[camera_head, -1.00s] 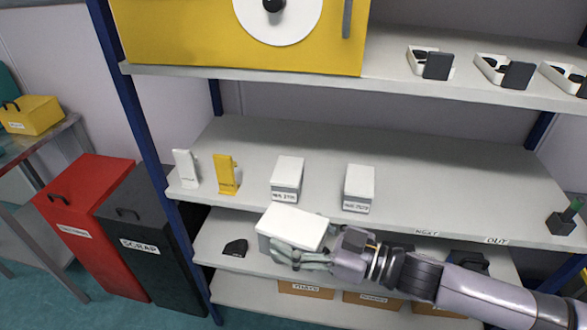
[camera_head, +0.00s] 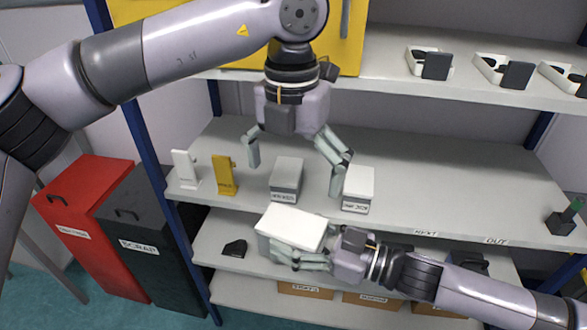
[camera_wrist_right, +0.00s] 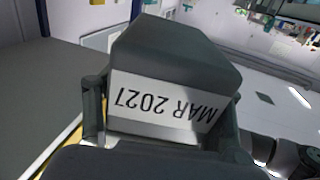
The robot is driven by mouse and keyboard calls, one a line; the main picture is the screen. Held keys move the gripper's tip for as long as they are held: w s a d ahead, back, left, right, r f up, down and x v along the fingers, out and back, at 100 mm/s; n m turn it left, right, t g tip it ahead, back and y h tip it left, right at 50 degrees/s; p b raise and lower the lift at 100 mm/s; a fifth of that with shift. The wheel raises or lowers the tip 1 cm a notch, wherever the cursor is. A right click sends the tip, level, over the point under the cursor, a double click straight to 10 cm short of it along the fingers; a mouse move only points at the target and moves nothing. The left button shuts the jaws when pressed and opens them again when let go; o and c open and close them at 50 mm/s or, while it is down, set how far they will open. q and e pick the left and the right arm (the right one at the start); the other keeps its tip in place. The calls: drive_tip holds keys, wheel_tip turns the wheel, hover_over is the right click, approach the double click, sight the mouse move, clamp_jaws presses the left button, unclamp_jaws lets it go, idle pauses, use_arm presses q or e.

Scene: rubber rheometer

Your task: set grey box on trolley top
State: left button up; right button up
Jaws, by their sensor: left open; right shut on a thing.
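My right gripper (camera_head: 285,262) is shut on a grey box (camera_head: 291,224) with a pale, brightly lit top, held in front of the lower shelf. In the right wrist view the grey box (camera_wrist_right: 175,75) shows a white label reading "MAR 2027", upside down. My left gripper (camera_head: 295,178) is open over the middle shelf, its fingers on either side of a small labelled box (camera_head: 287,174), which it does not visibly grip. Another similar labelled box (camera_head: 358,186) stands just right of its right finger. I cannot make out a trolley top in the head view.
Red (camera_head: 80,205) and dark "SCRAP" (camera_head: 145,235) bins stand left of the rack. Open trays (camera_head: 430,62) sit on the upper shelf.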

sight(293, 224)
drive_tip(key=shift+r, duration=0.15)
use_arm(q)
wheel_tip(293, 224, down, 12)
drive_tip(key=shift+a+f, duration=0.1)
drive_tip(key=shift+a, duration=0.05)
drive_tip(key=shift+c, duration=0.6)
drive_tip(key=shift+s, duration=0.1)
drive_tip(key=c, duration=1.2)
use_arm(e)
drive_tip(key=shift+a, duration=0.1)
drive_tip(key=o, duration=1.7)
drive_tip(key=shift+o, duration=0.2)
